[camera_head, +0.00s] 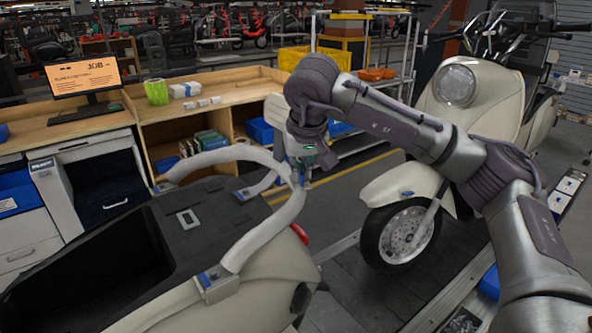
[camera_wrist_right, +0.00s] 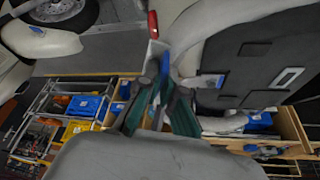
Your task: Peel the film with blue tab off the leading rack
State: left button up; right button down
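The near scooter's rear rack (camera_head: 262,240) is at lower left in the head view, its rails covered in whitish film. Blue tabs show near its feet, one at the front (camera_head: 210,276) and one at the left (camera_head: 163,187). My right gripper (camera_head: 303,168) is at the rack's right end, by the upper bend of the rail. In the right wrist view its fingers (camera_wrist_right: 163,92) are close together at the tips, with a narrow blue tab (camera_wrist_right: 165,65) between them. The whitish film (camera_wrist_right: 190,28) lies just beyond. My left gripper is not in view.
A second cream scooter (camera_head: 470,110) stands at right, its front wheel (camera_head: 400,235) close to my right arm. A wooden bench (camera_head: 215,95) with a monitor (camera_head: 84,76) and a green cup (camera_head: 157,92) is behind. Grey floor lies between bench and conveyor.

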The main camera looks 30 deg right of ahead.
jog(key=r, duration=0.1)
jog(key=s+r+p, duration=0.1)
jog(key=r, duration=0.1)
jog(key=shift+s+d, duration=0.2)
jog(key=shift+s+d+r+p, duration=0.1)
jog(key=shift+s+r+p, duration=0.2)
jog(key=shift+s+r, duration=0.25)
jog(key=shift+w, duration=0.1)
jog(key=shift+r, duration=0.35)
jog(key=s+r+p, duration=0.3)
jog(key=s+r, duration=0.1)
jog(key=r, duration=0.2)
jog(key=shift+s+d+p, duration=0.3)
jog(key=shift+d, duration=0.15)
